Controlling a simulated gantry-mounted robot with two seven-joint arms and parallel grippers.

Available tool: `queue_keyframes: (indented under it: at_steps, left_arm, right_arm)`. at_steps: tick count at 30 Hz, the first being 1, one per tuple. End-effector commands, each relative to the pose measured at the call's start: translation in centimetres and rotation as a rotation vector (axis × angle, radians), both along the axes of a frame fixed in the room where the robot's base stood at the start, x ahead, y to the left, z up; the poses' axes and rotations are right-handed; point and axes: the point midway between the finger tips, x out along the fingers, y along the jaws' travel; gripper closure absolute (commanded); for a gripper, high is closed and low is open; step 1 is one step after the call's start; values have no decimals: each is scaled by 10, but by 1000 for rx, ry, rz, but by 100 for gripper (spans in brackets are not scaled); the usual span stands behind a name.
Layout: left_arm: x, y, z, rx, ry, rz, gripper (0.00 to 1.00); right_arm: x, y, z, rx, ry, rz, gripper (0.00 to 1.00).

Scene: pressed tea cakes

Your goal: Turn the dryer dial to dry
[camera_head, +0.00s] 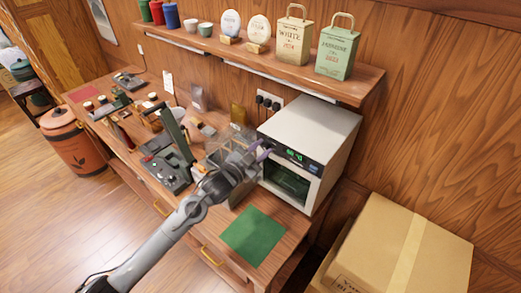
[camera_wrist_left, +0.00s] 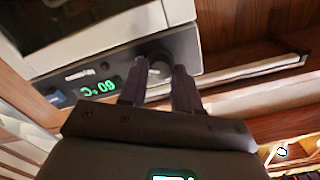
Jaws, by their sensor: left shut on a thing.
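The dryer (camera_head: 318,118) is a white box with a dark front panel, a green lit display (camera_head: 295,155) and a glass door below. In the left wrist view the panel appears upside down, with the display (camera_wrist_left: 99,88) reading 60 °C. My left gripper (camera_head: 262,149) is at the left end of the panel. In the left wrist view its fingers (camera_wrist_left: 160,78) are shut on the dark round dial (camera_wrist_left: 159,56), one on each side. The fingers partly hide the dial, so its pointer setting cannot be read. My right gripper is not in view.
A green mat (camera_head: 253,236) lies in front of the dryer. A cardboard box (camera_head: 405,250) stands at the right. The bench to the left holds several tools and a clear case. A shelf (camera_head: 270,63) with bags, tins and cups runs above.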

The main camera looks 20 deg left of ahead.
Motion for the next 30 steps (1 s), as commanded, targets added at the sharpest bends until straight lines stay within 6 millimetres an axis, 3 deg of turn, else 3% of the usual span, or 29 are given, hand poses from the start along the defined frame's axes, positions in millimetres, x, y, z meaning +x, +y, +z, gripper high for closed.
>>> queue_keyframes:
  at_steps: [16, 17, 21, 30]
  left_arm:
    - [0, 0, -1, 27, -7, 1, 98]
    - [0, 0, -1, 27, -7, 1, 67]
    - [0, 0, -1, 27, -8, 0, 45]
    - [0, 0, 0, 26, -8, 0, 43]
  right_arm:
    - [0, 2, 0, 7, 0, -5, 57]
    - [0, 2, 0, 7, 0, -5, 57]
    - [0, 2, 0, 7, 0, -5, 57]
    - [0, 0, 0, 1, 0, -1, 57]
